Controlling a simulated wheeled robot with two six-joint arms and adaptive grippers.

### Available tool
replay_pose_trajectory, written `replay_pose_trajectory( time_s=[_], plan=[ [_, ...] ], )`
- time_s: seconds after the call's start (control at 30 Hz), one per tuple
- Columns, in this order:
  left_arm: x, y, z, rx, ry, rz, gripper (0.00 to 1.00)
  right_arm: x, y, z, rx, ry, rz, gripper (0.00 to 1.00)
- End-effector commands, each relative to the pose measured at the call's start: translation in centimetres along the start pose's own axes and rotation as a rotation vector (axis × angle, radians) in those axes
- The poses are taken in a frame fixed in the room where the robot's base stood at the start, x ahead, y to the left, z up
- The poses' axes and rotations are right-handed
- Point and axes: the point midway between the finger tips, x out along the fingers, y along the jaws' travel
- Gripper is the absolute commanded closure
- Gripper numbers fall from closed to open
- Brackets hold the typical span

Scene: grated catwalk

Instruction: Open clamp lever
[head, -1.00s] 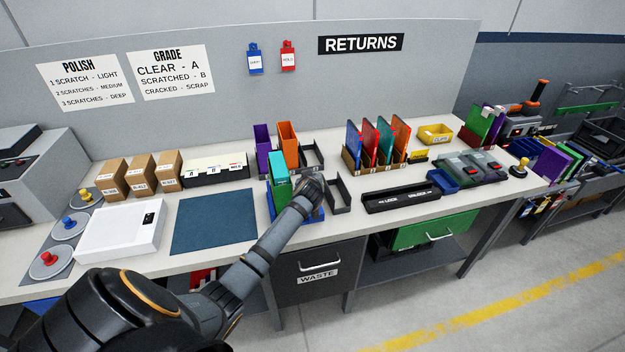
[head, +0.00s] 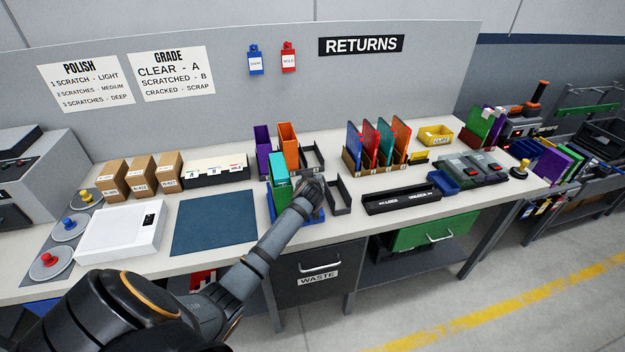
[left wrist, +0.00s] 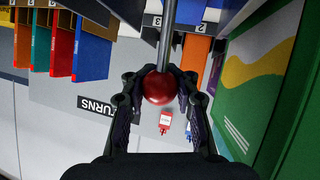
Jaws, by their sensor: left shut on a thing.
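In the left wrist view, a round red knob (left wrist: 160,90) sits at the end of a straight metal lever rod (left wrist: 168,40). My left gripper (left wrist: 159,77) is shut on the knob, one finger on each side. In the head view my left gripper (head: 312,188) is over the bench, just right of a teal-green case (head: 279,170) standing in a blue fixture (head: 271,206). My own gripper and wrist hide the knob and lever there. The lever's pivot is not visible. A green case (left wrist: 290,85) fills the right side of the left wrist view. My right gripper is not in view.
Orange (head: 288,145) and purple cases stand behind the fixture. An empty dark rack (head: 343,207) and a black lock/unlock bar (head: 400,203) lie to the right. A blue mat (head: 215,222) is clear on the left. A waste drawer (head: 318,275) is below.

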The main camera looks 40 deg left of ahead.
Motion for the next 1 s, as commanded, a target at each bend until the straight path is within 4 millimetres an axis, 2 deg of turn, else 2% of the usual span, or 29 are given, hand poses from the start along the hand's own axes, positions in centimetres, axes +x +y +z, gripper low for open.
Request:
replay_pose_trajectory(
  time_s=[0.4, 0.43, 0.63, 1.0],
  plan=[
    [0.09, -0.31, 0.2, 0.005, -0.003, -0.008, 1.0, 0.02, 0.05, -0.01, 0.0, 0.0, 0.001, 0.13],
    [0.09, -0.31, 0.21, 0.005, -0.003, -0.008, 0.75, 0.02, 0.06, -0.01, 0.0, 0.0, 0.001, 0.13],
    [0.06, -0.21, 0.17, 0.003, -0.003, -0.005, 0.48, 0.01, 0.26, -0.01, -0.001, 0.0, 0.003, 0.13],
    [-0.43, -0.09, 0.14, 0.002, -0.002, -0.002, 0.47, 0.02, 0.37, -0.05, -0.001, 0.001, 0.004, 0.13]
  ],
)
